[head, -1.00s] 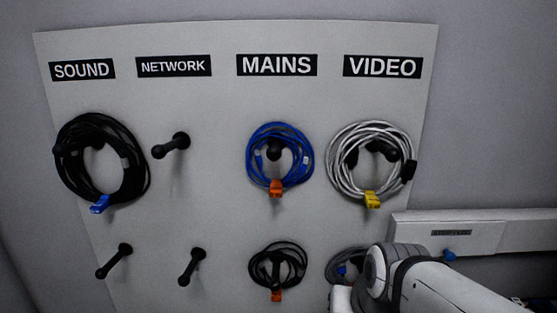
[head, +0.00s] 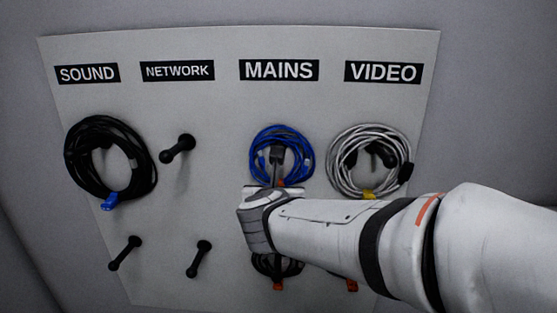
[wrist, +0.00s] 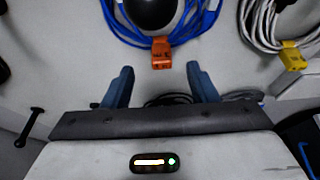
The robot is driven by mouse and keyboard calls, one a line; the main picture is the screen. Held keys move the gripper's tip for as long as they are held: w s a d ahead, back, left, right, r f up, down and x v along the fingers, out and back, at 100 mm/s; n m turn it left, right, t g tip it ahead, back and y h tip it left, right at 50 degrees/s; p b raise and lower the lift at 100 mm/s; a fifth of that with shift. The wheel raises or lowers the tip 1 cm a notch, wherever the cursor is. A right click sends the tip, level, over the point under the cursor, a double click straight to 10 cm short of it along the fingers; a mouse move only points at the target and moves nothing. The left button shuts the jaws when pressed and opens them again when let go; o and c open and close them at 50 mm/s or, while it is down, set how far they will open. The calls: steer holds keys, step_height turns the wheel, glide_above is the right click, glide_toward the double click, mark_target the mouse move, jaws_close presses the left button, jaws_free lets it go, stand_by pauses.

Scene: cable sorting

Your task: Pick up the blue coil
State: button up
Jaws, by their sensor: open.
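The blue coil (head: 258,149) hangs on a peg under the MAINS label in the head view. In the wrist view the lower part of the blue coil (wrist: 119,27) shows at the top, with an orange tag (wrist: 162,53) at its bottom and the round dark peg end (wrist: 151,12) inside its loop. My gripper (wrist: 161,75) is open and empty. Its two blue fingers stand just below the coil, to either side of the orange tag in the picture. In the head view my arm covers the coil's lower edge.
A grey-white coil (head: 337,152) with a yellow tag hangs close on the right, under VIDEO. A black coil (head: 151,160) hangs under SOUND. A smaller dark coil (head: 264,268) hangs below, partly behind my arm. Bare pegs (head: 178,149) stick out under NETWORK.

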steer(key=x, duration=0.6)
steer(key=shift+w+f, duration=0.2)
steer(key=shift+f, duration=0.35)
steer(key=shift+c, duration=0.4)
steer(key=c, duration=1)
steer(key=shift+c, duration=0.2)
steer(key=shift+r, duration=0.1)
steer(key=r+p+v, duration=0.1)
steer(key=r+v, duration=0.1)
steer(key=v, duration=1.4)
steer(key=shift+w, duration=0.4)
